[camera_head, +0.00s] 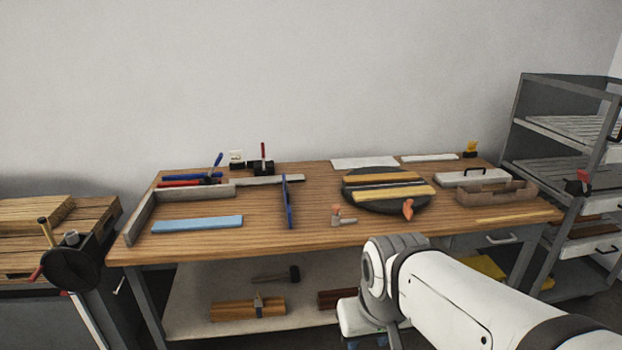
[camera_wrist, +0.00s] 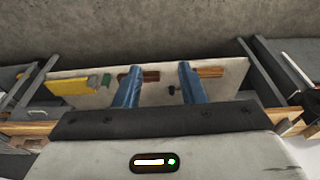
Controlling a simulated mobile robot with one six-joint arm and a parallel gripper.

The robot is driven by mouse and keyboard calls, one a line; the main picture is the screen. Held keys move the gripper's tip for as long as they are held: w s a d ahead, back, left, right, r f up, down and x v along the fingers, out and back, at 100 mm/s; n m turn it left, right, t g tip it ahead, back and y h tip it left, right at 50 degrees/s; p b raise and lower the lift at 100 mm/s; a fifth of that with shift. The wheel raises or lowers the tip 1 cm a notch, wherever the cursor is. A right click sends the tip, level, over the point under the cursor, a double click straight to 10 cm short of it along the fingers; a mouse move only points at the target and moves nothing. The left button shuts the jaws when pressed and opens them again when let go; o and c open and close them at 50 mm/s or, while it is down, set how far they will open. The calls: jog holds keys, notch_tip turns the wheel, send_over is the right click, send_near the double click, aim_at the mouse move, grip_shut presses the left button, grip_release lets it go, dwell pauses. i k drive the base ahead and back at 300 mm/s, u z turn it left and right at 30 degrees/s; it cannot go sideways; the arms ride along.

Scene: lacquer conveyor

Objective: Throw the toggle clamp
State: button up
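I cannot tell for certain which thing is the toggle clamp. A small grey fixture with an orange knob (camera_head: 340,216) stands at the front middle of the bench, and it may be the clamp. Upright handled tools at the back, one blue-handled (camera_head: 215,164) and one red-handled (camera_head: 262,160), also look clamp-like. None of these shows clearly in the wrist view. My gripper (camera_wrist: 158,78) has its two blue fingers apart with nothing between them. It is low in front of the bench, facing the lower shelf (camera_wrist: 222,88). In the head view it is mostly hidden by my arm.
The wooden bench top (camera_head: 260,215) holds a light blue bar (camera_head: 197,224), an upright blue plate (camera_head: 287,202), a dark round turntable (camera_head: 382,206) with wooden strips, and a brown tray (camera_head: 497,194). A grey rack (camera_head: 517,110) stands right, a wood-topped cart (camera_head: 27,240) left.

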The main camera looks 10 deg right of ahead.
aim_at(263, 172)
jog(key=z, duration=0.05)
jog(key=i, duration=2)
jog(key=u, duration=0.45)
